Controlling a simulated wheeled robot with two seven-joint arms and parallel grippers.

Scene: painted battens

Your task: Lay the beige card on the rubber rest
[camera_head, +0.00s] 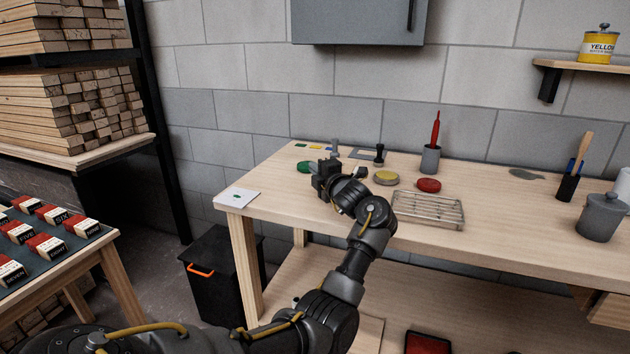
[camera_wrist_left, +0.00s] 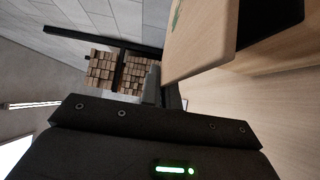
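A pale card (camera_head: 237,197) with a small green mark lies flat on the near left corner of the workbench; it is the likeliest beige card. I cannot single out the rubber rest with certainty. A flat grey piece (camera_head: 527,174) lies towards the back right of the bench. My left gripper (camera_head: 322,181) is over the left part of the bench, to the right of the pale card and apart from it. Its fingers are too small and dark to show whether they are open. My right gripper is not in view.
A wire rack (camera_head: 428,208) lies at the front edge. A grey pot (camera_head: 600,217) stands right. Bare wood lies between rack and pot.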

